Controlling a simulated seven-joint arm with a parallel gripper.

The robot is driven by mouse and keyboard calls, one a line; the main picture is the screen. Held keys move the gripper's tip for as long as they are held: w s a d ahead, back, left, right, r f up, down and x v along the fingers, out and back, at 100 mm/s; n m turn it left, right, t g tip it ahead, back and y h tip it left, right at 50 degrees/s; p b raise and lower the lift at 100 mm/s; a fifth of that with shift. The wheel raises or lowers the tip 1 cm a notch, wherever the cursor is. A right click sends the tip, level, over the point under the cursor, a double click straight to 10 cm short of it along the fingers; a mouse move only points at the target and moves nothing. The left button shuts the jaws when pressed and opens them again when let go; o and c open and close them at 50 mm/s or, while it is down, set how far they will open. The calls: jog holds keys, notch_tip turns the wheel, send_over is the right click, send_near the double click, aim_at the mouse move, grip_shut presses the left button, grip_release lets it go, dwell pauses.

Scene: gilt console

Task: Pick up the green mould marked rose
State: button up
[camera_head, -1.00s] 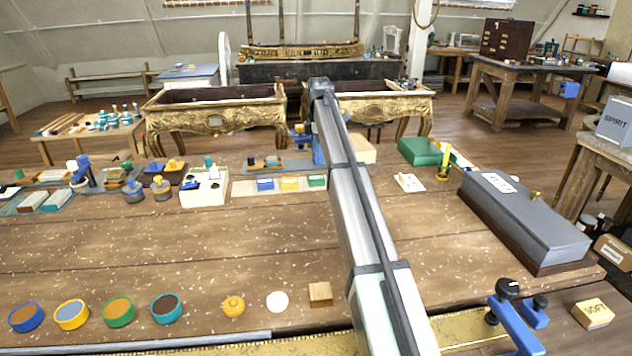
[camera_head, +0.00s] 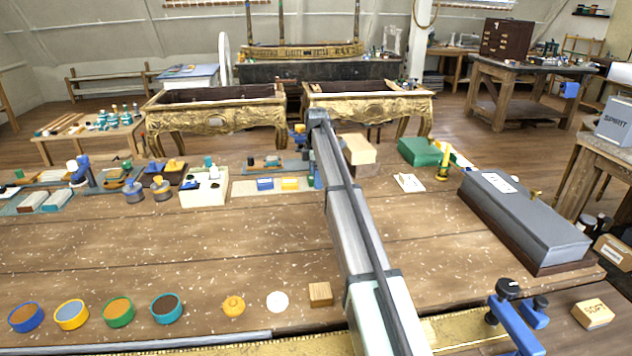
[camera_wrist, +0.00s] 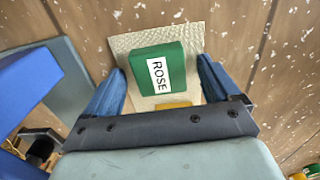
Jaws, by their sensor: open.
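The green mould (camera_wrist: 143,62) with a white ROSE label shows in the wrist view, lying on a cream textured mat (camera_wrist: 190,38). My gripper (camera_wrist: 161,66) is open, with one blue finger on each side of the mould and a gap to both. I cannot tell how far above the mat the fingertips are. In the head view my arm and gripper hide the green mould. The blue mould (camera_head: 265,184) and the yellow mould (camera_head: 290,184) sit in a row on the mat. The yellow one's edge shows in the wrist view (camera_wrist: 173,105), close beside the green one.
A white box (camera_head: 204,190) stands left of the mat. Behind my arm is a pale block (camera_head: 359,150), with a green case (camera_head: 419,151) to its right. A long grey box (camera_head: 525,215) lies further right. The table's middle is clear.

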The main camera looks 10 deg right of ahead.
jog(key=c, duration=1.2)
jog(key=shift+r, duration=0.1)
notch_tip(320, 180, up, 8)
jog(key=shift+r, duration=0.25)
jog(key=w+a+r, duration=0.1)
jog(key=w+a, duration=0.3)
jog(key=w+a+r, duration=0.1)
jog(key=w+a, duration=0.4)
jog(key=w+a+r, duration=0.1)
jog(key=w+a, duration=0.4)
jog(key=shift+a, duration=0.25)
